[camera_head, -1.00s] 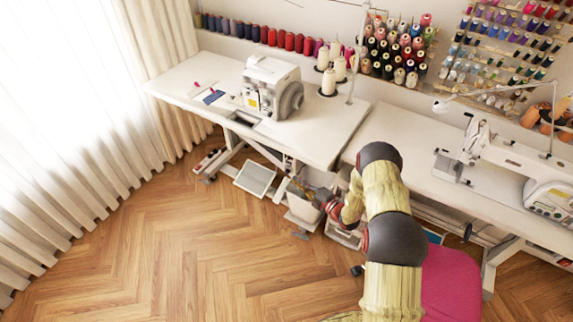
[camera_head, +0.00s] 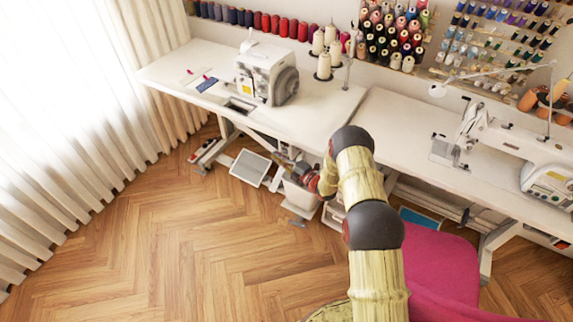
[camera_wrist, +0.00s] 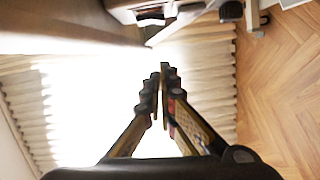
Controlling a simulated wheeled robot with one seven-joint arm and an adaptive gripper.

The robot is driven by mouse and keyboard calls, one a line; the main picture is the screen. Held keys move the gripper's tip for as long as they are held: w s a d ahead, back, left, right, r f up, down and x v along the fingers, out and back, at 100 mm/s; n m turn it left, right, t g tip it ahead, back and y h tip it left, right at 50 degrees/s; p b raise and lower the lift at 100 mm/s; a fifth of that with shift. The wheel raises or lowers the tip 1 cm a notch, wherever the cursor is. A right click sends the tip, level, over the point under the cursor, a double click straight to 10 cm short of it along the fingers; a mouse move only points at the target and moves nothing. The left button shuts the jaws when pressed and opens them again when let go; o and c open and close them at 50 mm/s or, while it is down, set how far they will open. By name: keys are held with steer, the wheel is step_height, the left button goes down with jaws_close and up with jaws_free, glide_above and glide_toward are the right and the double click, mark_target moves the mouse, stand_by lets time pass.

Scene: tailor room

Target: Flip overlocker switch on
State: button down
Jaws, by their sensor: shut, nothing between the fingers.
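The white overlocker (camera_head: 262,76) stands on the left sewing table (camera_head: 315,108), with a grey handwheel on its right side. I cannot make out its switch in either view. The overlocker does not show clearly in the wrist view, where the fingers point towards the bright curtain.
A pink chair (camera_head: 440,265) stands right of my arm. A second sewing machine (camera_head: 535,150) is on the right table. The wood floor (camera_head: 190,250) at left is clear.

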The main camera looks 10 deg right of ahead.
mark_target(282, 143)
steer(key=shift+w+d+f+b, duration=0.15)
steer(key=shift+w+d+b, duration=0.15)
steer(key=shift+w+d, duration=0.45)
steer(key=shift+w+d+f+b, duration=0.1)
steer(key=shift+w+d+b, duration=0.2)
steer(key=shift+w+d, duration=0.45)
steer(key=shift+a, duration=0.2)
steer(key=shift+w+d+f, duration=0.1)
